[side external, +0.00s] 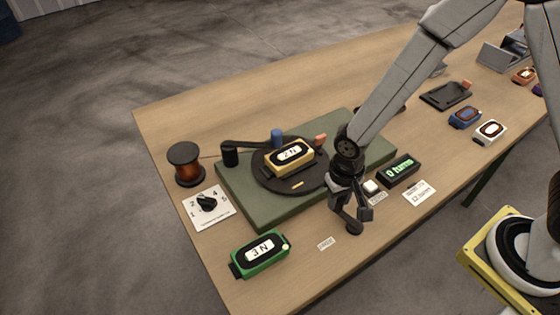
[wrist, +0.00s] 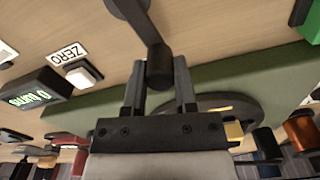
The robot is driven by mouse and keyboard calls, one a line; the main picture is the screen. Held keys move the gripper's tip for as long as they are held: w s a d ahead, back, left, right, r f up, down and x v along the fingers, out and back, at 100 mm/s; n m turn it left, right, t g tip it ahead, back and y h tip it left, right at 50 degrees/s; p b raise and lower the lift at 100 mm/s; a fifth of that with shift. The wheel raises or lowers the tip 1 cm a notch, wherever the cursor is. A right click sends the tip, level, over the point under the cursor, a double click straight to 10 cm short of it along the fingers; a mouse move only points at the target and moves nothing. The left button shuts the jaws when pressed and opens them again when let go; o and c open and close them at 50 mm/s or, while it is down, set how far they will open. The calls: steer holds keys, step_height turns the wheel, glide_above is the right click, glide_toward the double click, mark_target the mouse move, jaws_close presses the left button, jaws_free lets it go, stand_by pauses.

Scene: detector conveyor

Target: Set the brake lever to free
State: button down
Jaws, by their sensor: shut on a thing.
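The brake lever (wrist: 144,27) is a dark bar with a round upright knob (wrist: 158,70) at its near end in the wrist view. My gripper (wrist: 159,76) has its two fingers on either side of that knob and is shut on it. In the side external view my gripper (side external: 355,208) points down at the table's front part. The dark lever end (side external: 354,228) shows just below the fingers there. The lever's other end is cut off at the top of the wrist view. A small white label (side external: 326,243) lies left of the lever, its text too small to read.
A green base (side external: 240,205) carries a black turntable with a yellow "2 N" block (side external: 289,157). A white ZERO button (side external: 371,187) and a "0 turns" display (side external: 399,170) are close to my gripper's right. A green "3 N" block (side external: 260,252) stands front left.

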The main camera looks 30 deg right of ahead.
steer(key=shift+a+n, duration=0.15)
steer(key=shift+n, duration=0.15)
steer(key=shift+s+a+n, duration=0.2)
steer(key=shift+a+n, duration=0.35)
steer(key=shift+n, duration=0.65)
steer(key=n, duration=0.1)
steer(key=s+a+n, duration=0.1)
steer(key=n, duration=0.1)
steer(key=shift+a, duration=0.2)
steer(key=n, duration=0.2)
steer(key=s+a+n, duration=0.1)
steer(key=shift+s+n, duration=0.1)
steer(key=shift+n, duration=0.3)
steer(key=shift+s+a+n, duration=0.2)
steer(key=shift+s+n, duration=0.3)
steer(key=shift+n, duration=0.7)
steer(key=shift+c, duration=2)
jaws_free()
steer(key=shift+r, duration=0.1)
